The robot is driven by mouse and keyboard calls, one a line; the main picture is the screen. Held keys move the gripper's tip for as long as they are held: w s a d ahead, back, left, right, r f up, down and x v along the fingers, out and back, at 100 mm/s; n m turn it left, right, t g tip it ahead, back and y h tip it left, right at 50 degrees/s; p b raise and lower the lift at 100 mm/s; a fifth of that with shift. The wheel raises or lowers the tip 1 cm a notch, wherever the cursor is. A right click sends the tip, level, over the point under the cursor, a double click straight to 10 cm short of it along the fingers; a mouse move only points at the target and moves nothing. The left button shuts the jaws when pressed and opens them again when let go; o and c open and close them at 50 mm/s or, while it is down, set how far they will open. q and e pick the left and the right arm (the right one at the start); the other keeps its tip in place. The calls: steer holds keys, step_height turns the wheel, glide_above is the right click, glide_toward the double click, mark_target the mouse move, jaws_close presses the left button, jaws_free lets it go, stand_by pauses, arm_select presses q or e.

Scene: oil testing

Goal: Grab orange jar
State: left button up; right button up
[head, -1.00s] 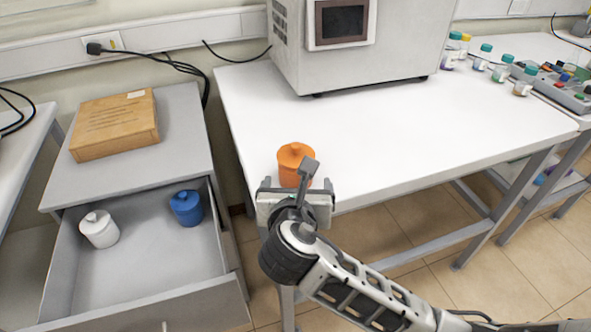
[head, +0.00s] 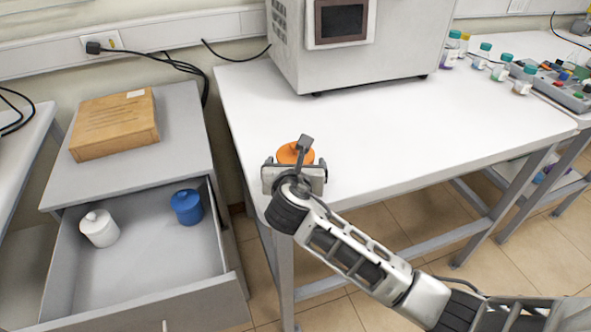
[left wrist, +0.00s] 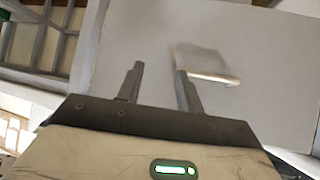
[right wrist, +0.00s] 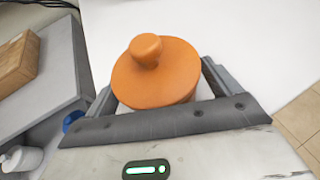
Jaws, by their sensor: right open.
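The orange jar (head: 288,154) with a round knob on its lid stands upright near the left front corner of the white table. My right gripper (head: 294,176) is open in front of it and hides its lower part. In the right wrist view the orange jar (right wrist: 160,78) sits between the two spread fingers, one on each side; I cannot tell whether they touch it. My left gripper (left wrist: 160,70) shows only in the left wrist view, open and empty, facing a pale panel with a handle.
A grey open drawer (head: 150,272) to the left holds a white jar (head: 100,228) and a blue jar (head: 187,207). A wooden box (head: 115,124) lies on the cabinet above. A large machine (head: 370,60) stands at the table's back. The white table's middle is clear.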

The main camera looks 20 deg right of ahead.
steer(key=c, duration=1.1)
steer(key=shift+r, duration=0.15)
